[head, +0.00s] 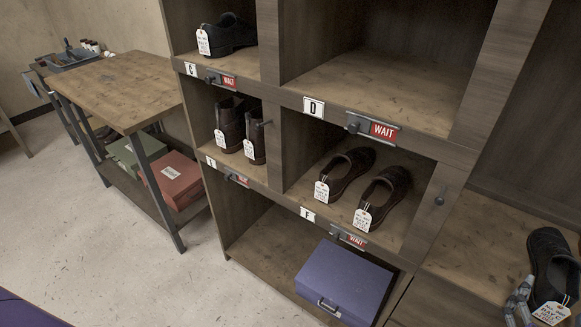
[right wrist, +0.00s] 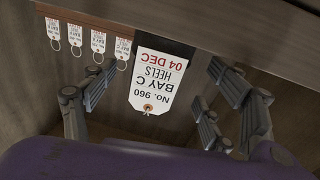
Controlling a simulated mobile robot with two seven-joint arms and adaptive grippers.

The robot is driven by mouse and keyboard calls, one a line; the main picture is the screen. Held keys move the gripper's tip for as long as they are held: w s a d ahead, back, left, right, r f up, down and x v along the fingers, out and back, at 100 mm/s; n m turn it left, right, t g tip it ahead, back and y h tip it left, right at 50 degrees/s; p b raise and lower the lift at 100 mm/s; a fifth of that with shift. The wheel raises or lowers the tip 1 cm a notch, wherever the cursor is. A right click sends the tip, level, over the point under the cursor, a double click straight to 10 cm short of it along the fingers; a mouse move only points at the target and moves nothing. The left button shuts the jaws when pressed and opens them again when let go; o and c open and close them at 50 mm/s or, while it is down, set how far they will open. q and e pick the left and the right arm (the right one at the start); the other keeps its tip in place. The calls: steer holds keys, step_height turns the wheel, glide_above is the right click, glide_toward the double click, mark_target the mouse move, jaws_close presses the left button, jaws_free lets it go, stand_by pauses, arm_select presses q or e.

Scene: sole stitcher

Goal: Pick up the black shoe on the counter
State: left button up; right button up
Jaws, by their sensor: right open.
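The black shoe (head: 553,262) is on the counter (head: 472,240) at the right edge of the head view, with a white paper tag (head: 552,313) at its near end. My right gripper (head: 517,299) is just left of the tag, low in that view. In the right wrist view my right gripper (right wrist: 160,80) has its fingers spread wide and empty. A white tag (right wrist: 160,82) reading "No. 960 BAY C HEELS 04 DEC" shows upside down between them, in front of a dark patch I cannot identify for sure. My left gripper is not in view.
A wooden cubby shelf (head: 447,150) with tagged shoes, lettered bays and red "WAIT" signs stands left of the counter. A purple box (head: 345,283) sits in its lowest bay. Several small tags (right wrist: 97,41) hang in the right wrist view. A wooden table (head: 118,88) stands far left.

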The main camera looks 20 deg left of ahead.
mark_target(558, 280)
steer(key=shift+w+d, duration=0.2)
steer(key=shift+w, duration=0.45)
steer(key=shift+w+d+r+p, duration=0.2)
steer(key=shift+w+d+p, duration=0.15)
steer(key=shift+w, duration=0.4)
steer(key=p+x, duration=0.1)
steer(key=x, duration=0.3)
steer(key=shift+w+d+f, duration=0.1)
steer(key=shift+w+d, duration=0.2)
steer(key=shift+d, duration=0.05)
steer(key=shift+c, duration=0.7)
steer(key=c, duration=1.4)
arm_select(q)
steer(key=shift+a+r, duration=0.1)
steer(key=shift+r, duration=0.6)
arm_select(e)
steer(key=shift+c, duration=0.3)
